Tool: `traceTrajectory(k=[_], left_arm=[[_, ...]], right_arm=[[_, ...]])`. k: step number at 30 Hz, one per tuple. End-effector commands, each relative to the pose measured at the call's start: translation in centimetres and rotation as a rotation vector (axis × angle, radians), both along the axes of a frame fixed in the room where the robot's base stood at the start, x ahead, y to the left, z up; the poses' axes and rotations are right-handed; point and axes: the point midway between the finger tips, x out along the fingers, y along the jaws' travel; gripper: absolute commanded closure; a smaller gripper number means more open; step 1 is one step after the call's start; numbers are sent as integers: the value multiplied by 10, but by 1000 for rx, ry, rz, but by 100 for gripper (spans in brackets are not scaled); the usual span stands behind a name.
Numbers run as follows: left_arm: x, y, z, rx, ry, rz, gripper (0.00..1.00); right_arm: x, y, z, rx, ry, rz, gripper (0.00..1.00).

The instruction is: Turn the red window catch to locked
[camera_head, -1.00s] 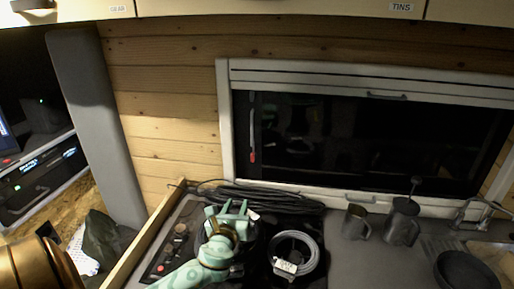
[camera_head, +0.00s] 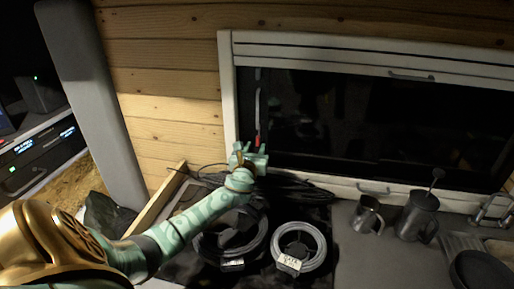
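The window catch is a thin upright bar with a red lower end (camera_head: 257,139). It hangs along the left side of the dark window (camera_head: 370,125), just inside the white frame. My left gripper (camera_head: 249,152) is at the lower left corner of the window, right by the red end, and overlaps its bottom in the view. Its fingers look apart, with nothing seen held between them. I cannot tell whether a finger touches the catch. My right gripper is not in view.
Below the window, a counter holds two coiled cables (camera_head: 300,262), a metal mug (camera_head: 367,215), a press pot (camera_head: 417,216) and a dark pan (camera_head: 482,270). A black cable bundle (camera_head: 300,190) lies along the sill. A grey padded post (camera_head: 95,110) stands at the left.

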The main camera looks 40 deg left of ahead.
Motion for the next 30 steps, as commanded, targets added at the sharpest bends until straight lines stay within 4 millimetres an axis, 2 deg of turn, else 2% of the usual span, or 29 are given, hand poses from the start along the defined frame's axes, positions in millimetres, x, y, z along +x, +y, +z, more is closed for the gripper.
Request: traceTrajectory(k=[3, 6, 16, 18, 20, 30], left_arm=[[15, 8, -2, 1, 0, 1, 66], [22, 12, -1, 1, 0, 1, 66], [25, 14, 0, 0, 0, 0, 66], [25, 14, 0, 0, 0, 0, 86], [25, 14, 0, 0, 0, 0, 100], [25, 14, 0, -19, -11, 0, 100]], right_arm=[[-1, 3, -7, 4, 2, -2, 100], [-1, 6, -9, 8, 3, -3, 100], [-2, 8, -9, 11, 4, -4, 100], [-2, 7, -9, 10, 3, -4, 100], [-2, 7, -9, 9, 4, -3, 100], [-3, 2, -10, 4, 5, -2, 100]])
